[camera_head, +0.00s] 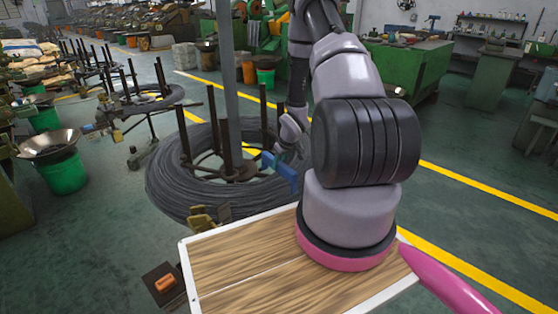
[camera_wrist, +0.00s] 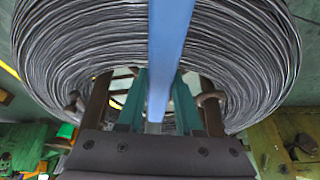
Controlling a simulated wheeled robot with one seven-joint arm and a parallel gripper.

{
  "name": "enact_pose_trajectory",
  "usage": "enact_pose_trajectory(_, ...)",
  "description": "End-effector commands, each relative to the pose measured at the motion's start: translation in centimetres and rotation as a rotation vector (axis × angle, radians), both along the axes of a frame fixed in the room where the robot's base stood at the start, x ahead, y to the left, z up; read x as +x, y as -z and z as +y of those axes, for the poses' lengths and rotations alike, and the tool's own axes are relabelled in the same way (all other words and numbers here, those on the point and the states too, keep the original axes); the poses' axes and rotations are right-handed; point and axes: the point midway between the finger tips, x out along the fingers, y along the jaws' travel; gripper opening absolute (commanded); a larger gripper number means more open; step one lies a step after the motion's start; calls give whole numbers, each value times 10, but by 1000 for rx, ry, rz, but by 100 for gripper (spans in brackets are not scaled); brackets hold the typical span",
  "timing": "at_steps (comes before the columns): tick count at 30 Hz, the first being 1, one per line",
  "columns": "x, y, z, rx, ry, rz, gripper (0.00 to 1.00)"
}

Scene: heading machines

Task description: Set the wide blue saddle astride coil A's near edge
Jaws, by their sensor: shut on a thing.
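My gripper (camera_head: 284,152) is shut on the wide blue saddle (camera_head: 282,173). In the wrist view the blue saddle (camera_wrist: 168,50) is a long bar running up from between the teal fingers of my gripper (camera_wrist: 158,88). A large dark wire coil (camera_head: 185,185) lies around a stand with upright posts; I see no label naming it coil A. The saddle appears in front of the coil's right part in the head view. The coil (camera_wrist: 80,55) also fills the upper wrist view behind the saddle. I cannot tell whether saddle and coil touch.
A wooden board with a white rim (camera_head: 188,268) lies in front of the coil. Brass-coloured blocks (camera_head: 203,218) sit by the coil's front edge. A grey pole (camera_head: 228,70) rises near the coil's middle. An orange-labelled dark box (camera_head: 163,284) is at lower left. Other coils stand behind left.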

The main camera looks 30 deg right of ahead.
Motion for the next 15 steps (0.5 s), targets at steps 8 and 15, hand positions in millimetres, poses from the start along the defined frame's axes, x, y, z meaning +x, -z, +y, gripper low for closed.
enact_pose_trajectory(8, 0, 20, 0, 0, 0, 1, 0)
enact_pose_trajectory(15, 0, 37, 0, 0, 1, 1, 0)
